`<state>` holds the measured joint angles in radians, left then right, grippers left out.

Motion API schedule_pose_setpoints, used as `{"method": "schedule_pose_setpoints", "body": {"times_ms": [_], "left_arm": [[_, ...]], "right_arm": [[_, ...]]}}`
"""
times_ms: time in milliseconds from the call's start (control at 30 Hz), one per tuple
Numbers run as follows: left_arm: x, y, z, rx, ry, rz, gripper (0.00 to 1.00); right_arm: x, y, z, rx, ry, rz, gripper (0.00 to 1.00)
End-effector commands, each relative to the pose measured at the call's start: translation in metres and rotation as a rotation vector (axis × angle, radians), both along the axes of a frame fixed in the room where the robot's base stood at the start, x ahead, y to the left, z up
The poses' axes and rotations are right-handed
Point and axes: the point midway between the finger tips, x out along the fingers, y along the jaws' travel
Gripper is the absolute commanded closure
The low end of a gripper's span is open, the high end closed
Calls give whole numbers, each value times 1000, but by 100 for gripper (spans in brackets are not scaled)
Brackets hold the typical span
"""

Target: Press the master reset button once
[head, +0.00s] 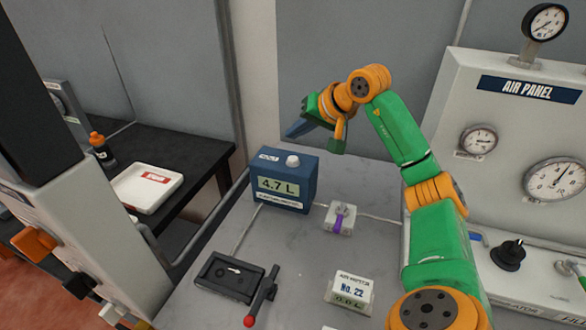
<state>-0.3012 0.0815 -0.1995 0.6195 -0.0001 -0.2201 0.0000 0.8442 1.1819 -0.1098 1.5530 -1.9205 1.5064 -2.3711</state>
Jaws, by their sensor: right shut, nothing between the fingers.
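A blue box (284,187) stands on the grey bench and shows "4.7 L" on its front display. A white round button (292,161) rises from the top of this box, beside a small label too small to read. No readable label in view names a master reset button. My right gripper (292,132) is shut and empty, in front of the grey wall panel in the picture, just above the white button and apart from it. Its fingers point to the lower left. My left gripper is not in view.
The air panel (500,120) with gauges is at the right. A white tray (146,187) lies on the black side table.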

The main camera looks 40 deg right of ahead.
Motion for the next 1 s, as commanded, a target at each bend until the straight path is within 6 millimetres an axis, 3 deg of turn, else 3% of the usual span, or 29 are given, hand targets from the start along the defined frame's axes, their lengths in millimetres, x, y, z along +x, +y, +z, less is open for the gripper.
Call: {"method": "schedule_pose_setpoints", "body": {"times_ms": [33,267,1000], "left_arm": [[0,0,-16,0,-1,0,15],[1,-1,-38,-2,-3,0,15],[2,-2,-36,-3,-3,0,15]], "right_arm": [[0,0,-16,2,0,0,100],[0,0,-40,-1,1,-1,100],[0,0,-40,0,0,0,100]]}}
